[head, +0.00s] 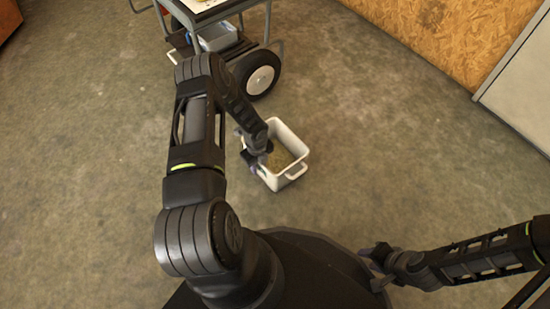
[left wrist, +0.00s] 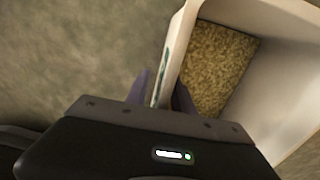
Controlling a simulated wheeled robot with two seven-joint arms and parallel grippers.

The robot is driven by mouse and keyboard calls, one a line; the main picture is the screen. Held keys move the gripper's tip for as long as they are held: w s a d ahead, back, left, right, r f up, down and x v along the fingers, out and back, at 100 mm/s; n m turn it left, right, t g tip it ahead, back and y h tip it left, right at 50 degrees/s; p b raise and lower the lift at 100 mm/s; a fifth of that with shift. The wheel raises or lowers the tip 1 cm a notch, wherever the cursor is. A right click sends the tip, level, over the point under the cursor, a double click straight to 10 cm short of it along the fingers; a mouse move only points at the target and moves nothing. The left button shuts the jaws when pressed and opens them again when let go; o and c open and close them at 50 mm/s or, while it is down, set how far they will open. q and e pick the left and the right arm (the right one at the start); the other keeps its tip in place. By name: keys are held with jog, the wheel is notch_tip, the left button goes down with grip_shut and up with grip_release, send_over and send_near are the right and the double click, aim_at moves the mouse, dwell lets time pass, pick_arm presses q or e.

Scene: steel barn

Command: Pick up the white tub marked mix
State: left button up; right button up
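The white tub (head: 294,138) stands on the concrete floor, open at the top, with grainy yellow-brown feed inside. Its mix label cannot be read; dark marks show on its outer wall in the left wrist view (left wrist: 166,62). My left gripper (head: 248,156) is at the tub's left side. In the left wrist view my left gripper's fingers (left wrist: 163,92) straddle the tub's wall, one outside and one inside, with a small gap seen at the outer finger. My right gripper (head: 375,268) is open and empty, low at the right, away from the tub.
A wheeled cart (head: 262,38) with a dark tyre stands just behind the tub, with a grey bin (head: 217,37) on its lower shelf. A wood-panel wall (head: 455,35) and pale door (head: 520,85) are at the upper right. The floor right of the tub is clear.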

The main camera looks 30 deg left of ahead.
dwell(0.4)
pick_arm(q)
grip_shut()
dwell(1.3)
